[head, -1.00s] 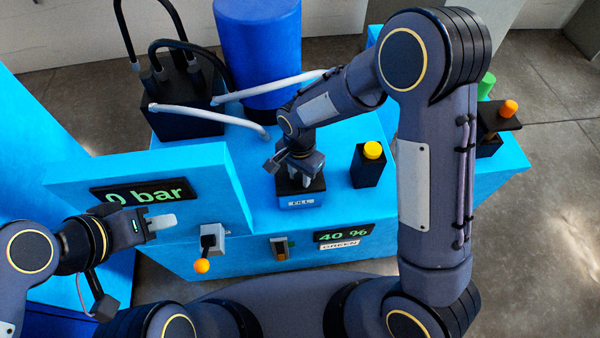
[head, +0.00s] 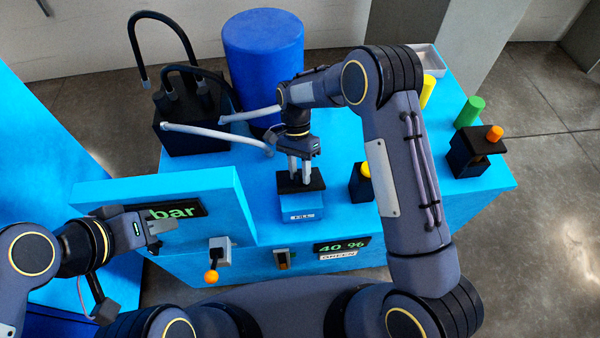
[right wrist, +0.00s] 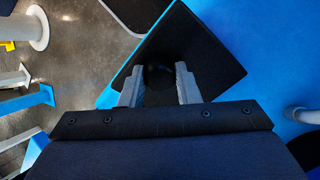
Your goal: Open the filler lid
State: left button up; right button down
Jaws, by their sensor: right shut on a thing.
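The filler is a blue box (head: 302,214) with a small label on its front, standing on the blue machine top. Its flat black lid (head: 316,182) is on top. My right gripper (head: 300,180) reaches down over the lid from above. In the right wrist view its two grey fingers (right wrist: 158,84) stand on either side of a dark round knob at the lid's middle and are shut on it. The lid (right wrist: 212,66) looks like a dark square there. I cannot tell whether it is raised at all. My left gripper (head: 160,237) is beside the pressure display, away from the filler.
A yellow-topped black post (head: 361,184) stands just right of the filler. A blue drum (head: 263,60) and a black box with hoses (head: 190,125) are behind. A grey pipe (head: 240,138) ends left of the lid. An orange-knobbed lever (head: 211,276) is on the front.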

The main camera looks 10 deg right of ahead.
jog(key=shift+w+r, duration=0.15)
jog(key=shift+w, duration=0.25)
jog(key=c, duration=1.4)
grip_release()
jog(key=o, duration=0.3)
jog(key=shift+s, duration=0.1)
jog(key=v, duration=0.7)
jog(key=shift+w+r, duration=0.2)
jog(key=shift+r, duration=0.15)
